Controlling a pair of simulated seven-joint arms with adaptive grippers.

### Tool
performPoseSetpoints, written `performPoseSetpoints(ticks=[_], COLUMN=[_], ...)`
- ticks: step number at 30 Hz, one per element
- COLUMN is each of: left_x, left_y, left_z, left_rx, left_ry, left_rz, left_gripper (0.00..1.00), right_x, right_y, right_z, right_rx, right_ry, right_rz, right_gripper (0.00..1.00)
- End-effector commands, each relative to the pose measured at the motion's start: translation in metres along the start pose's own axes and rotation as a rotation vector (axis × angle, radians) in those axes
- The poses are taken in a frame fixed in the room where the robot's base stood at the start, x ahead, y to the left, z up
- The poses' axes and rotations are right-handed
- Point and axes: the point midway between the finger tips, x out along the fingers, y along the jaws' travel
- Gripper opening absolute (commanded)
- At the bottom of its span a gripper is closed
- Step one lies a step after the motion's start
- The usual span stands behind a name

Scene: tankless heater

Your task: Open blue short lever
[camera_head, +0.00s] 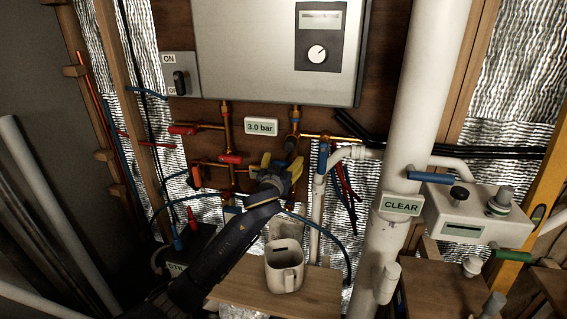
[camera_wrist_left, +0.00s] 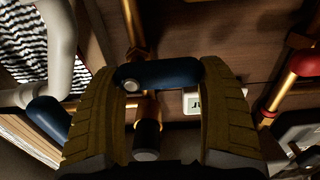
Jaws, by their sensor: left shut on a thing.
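My left gripper (camera_head: 281,164) reaches up from the lower middle to the copper pipes under the heater (camera_head: 250,50). In the left wrist view, its yellow fingers are shut on a short blue lever (camera_wrist_left: 158,74). The lever lies crosswise between the fingers, in front of a vertical copper pipe with a dark cylindrical fitting (camera_wrist_left: 147,138) below it. In the head view the gripper hides most of this lever. My right gripper is not in view.
Another blue lever (camera_head: 322,158) sits on the white pipe just right of my gripper. Red levers (camera_head: 183,130) are on the copper pipes to the left. A mug (camera_head: 284,266) stands on the wooden shelf below. A thick white pipe (camera_head: 415,120) stands at right.

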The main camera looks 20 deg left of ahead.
Motion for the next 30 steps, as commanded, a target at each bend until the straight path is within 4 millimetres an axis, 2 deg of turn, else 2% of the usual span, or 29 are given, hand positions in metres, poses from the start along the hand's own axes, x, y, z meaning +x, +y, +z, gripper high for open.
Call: performPoseSetpoints(ticks=[1,6,17,30], left_x=[0.0,0.0,-0.001,-0.001], left_y=[0.0,0.0,0.0,-0.002], left_z=[0.0,0.0,0.003,0.014], left_rx=[0.0,0.0,-0.079,-0.456], left_ry=[0.0,-0.001,-0.002,-0.003], left_rz=[0.0,0.0,0.0,-0.001], left_gripper=[0.49,0.29,0.29,0.29], right_x=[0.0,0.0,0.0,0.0], right_y=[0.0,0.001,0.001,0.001], right_z=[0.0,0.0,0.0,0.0], right_rx=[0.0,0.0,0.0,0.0], right_ry=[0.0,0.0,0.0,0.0], right_rz=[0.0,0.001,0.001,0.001], right_gripper=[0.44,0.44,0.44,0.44])
